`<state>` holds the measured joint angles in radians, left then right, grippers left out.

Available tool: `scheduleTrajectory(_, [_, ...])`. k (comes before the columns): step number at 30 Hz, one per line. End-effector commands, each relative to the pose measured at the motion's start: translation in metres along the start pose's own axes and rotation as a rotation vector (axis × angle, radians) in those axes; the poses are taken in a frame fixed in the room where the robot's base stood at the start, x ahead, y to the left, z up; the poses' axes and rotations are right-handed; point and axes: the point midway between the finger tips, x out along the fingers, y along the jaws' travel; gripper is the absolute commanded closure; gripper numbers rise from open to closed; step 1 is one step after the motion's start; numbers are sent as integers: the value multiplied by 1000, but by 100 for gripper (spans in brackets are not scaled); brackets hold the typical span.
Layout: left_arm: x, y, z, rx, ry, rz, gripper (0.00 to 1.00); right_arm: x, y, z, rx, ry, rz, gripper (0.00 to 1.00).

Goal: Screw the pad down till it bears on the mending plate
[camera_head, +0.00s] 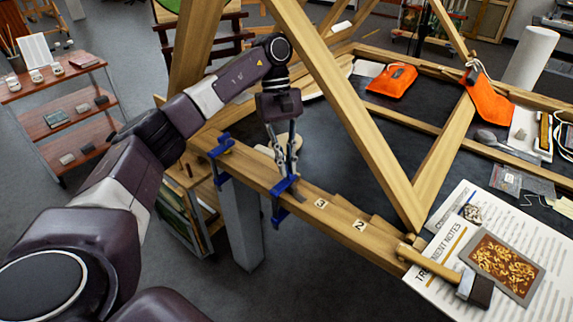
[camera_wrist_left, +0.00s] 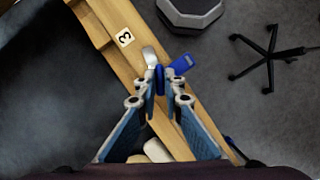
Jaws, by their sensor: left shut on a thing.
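A blue clamp (camera_head: 279,210) sits over the wooden beam (camera_head: 335,222), left of the label 3. My left gripper (camera_head: 286,174) comes down on it from above, its fingers closed at the clamp's top. In the left wrist view the fingertips (camera_wrist_left: 160,76) meet on a narrow blue part of the clamp (camera_wrist_left: 181,65). A small grey metal plate, apparently the mending plate (camera_wrist_left: 150,57), lies on the beam beside the fingertips. The pad is hidden by the fingers, so I cannot tell whether it touches the plate. My right gripper is not in view.
A second blue clamp (camera_head: 220,146) grips the beam further left. A slanted timber (camera_head: 345,110) rises close to the right of my left gripper. A hammer (camera_head: 440,268) and printed notes (camera_head: 440,237) lie at the right. Bare floor lies in front of the beam.

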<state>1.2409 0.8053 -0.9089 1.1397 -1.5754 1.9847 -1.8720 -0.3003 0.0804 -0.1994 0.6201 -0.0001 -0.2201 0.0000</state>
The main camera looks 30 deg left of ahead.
Motion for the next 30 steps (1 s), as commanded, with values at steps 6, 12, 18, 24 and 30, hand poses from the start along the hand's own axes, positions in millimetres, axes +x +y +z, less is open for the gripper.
scheduleTrajectory(6, [-1,0,0,30,2,-10,100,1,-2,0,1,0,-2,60])
scheduleTrajectory(12, [-1,0,0,33,2,-12,100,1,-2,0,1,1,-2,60])
scheduleTrajectory(18, [-1,0,0,32,2,-11,91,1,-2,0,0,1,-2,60])
scheduleTrajectory(24, [-1,0,0,32,2,-12,75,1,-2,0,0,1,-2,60])
scheduleTrajectory(30, [0,0,0,32,1,-13,75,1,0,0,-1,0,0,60])
